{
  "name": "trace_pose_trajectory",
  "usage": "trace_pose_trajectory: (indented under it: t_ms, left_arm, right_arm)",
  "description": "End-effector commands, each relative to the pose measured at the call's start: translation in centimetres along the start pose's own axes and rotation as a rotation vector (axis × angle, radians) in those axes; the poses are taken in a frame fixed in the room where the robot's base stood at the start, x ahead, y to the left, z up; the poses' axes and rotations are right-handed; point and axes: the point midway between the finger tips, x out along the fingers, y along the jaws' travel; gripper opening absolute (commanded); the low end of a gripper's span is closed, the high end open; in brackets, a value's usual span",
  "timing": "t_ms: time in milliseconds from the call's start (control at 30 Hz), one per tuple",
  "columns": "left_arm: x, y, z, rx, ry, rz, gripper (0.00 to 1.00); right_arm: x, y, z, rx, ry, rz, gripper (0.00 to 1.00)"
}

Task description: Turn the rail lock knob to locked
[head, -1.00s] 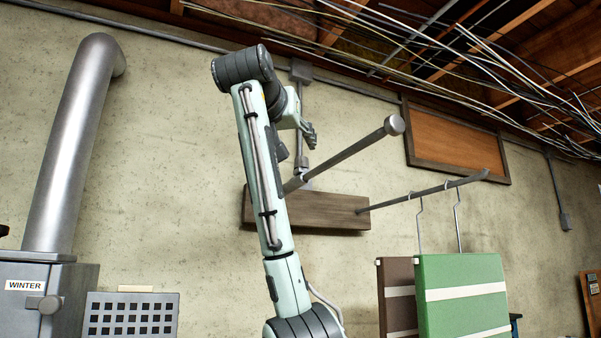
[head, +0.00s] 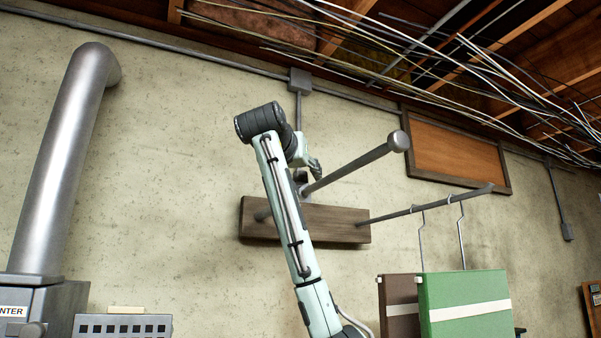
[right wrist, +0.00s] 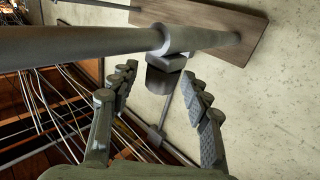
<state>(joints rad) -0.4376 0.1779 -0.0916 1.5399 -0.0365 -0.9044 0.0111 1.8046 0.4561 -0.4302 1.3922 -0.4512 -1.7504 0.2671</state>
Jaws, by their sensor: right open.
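A grey rail (head: 350,168) with a round end cap sticks out from a wooden wall board (head: 330,224). In the right wrist view the rail (right wrist: 75,46) crosses the top and passes through a light collar. A dark, blocky knob (right wrist: 164,82) hangs under the collar, its face turned towards the camera; I cannot read any mark on it. My right gripper (head: 316,168) is beside the rail in the head view, close to the board. In the wrist view its open fingers (right wrist: 161,70) stand on either side of the knob in the picture, with no contact visible. My left gripper is not in view.
A second, thinner rail (head: 425,207) carries hanging brown and green panels (head: 465,305) at the right. A metal duct (head: 65,160) rises at the left above a grey box. Loose cables (head: 470,60) run under the ceiling joists.

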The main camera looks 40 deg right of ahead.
Motion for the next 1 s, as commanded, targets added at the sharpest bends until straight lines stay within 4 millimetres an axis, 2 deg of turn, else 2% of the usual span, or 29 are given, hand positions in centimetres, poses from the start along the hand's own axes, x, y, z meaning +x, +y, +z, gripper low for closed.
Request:
trace_pose_trajectory:
  t_ms: [167,533,767,1000]
  left_arm:
    - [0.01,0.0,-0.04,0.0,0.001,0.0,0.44]
    - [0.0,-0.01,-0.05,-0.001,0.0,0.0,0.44]
    - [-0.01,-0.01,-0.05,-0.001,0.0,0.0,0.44]
    - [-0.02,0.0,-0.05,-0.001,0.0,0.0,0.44]
  right_arm:
    - [-0.01,0.01,0.02,0.0,0.0,0.0,0.45]
    - [-0.04,0.02,0.01,0.0,0.0,0.0,0.0]
    - [-0.05,-0.02,0.01,0.0,0.0,0.016,0.0]
    - [-0.05,-0.14,0.05,-0.001,-0.002,0.118,0.0]
